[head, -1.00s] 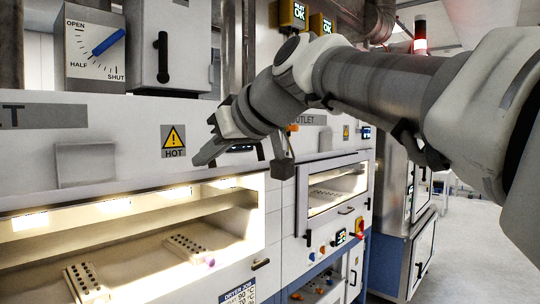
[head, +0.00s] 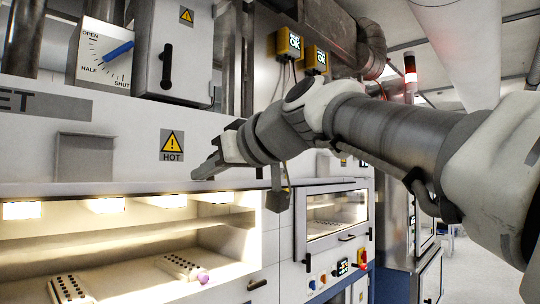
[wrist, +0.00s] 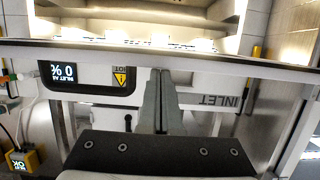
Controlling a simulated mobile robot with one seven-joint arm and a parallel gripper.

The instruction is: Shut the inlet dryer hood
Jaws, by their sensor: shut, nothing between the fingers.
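The inlet dryer is at the left in the head view, its lit bay (head: 120,240) open at the front. The pale front panel (head: 110,150) above the opening carries a cut-off label ending in "ET" and a HOT sign (head: 172,145). I cannot tell which part of it is the hood. My gripper (head: 205,170) is shut and empty, in front of this panel near the top edge of the opening. In the wrist view my closed fingers (wrist: 161,85) lie across the upside-down INLET panel (wrist: 215,100), close to a long pale edge. Contact cannot be made out.
Two perforated blocks (head: 68,288) lie in the bay, the right one beside a pinkish knob. A dial with a blue pointer (head: 118,50) stands above the panel. The outlet dryer (head: 332,210) is at the right, its window framed. Open floor (head: 462,265) shows at far right.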

